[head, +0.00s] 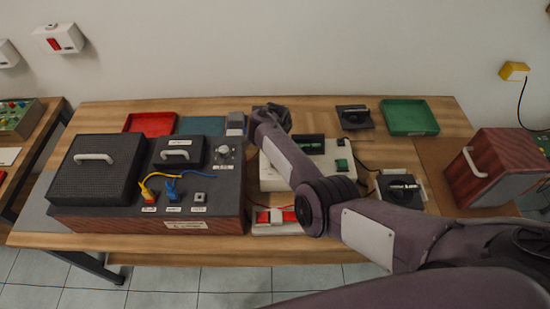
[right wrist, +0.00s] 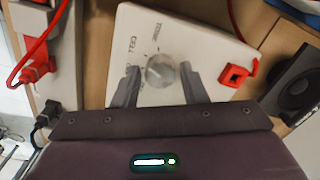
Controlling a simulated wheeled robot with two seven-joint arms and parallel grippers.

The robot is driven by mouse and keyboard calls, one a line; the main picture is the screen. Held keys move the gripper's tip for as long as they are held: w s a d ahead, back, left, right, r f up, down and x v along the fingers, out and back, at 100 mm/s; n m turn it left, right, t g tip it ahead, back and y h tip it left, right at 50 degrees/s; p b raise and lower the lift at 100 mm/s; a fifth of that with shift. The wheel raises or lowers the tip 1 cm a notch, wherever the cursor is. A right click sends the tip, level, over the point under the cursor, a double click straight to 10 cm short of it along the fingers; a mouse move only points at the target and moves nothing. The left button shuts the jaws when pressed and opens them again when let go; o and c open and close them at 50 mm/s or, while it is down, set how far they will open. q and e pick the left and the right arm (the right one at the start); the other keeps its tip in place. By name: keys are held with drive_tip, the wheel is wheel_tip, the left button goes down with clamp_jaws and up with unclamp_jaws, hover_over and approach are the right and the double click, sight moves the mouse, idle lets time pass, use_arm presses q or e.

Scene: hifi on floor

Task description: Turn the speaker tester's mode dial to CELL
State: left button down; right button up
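In the right wrist view, a white panel (right wrist: 197,50) carries a round grey dial (right wrist: 160,71) with small printed labels around it. My right gripper (right wrist: 160,84) is open, with one finger on each side of the dial. Small gaps seem to show between fingers and dial, but I cannot tell whether either touches. My left gripper is not in view.
A red socket (right wrist: 234,75) sits on the panel's right side. A white power strip (head: 270,228) with red plugs lies at the table's front. A dark hi-fi unit (head: 150,222) with a knob stands left, a wooden speaker (head: 505,163) right. Green tray (head: 410,116) sits behind.

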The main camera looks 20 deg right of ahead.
drive_tip(key=shift+o, duration=1)
wheel_tip(320, 180, up, 8)
drive_tip(key=shift+f+p, duration=0.1)
drive_tip(key=shift+p, duration=0.7)
drive_tip(key=shift+f, duration=0.1)
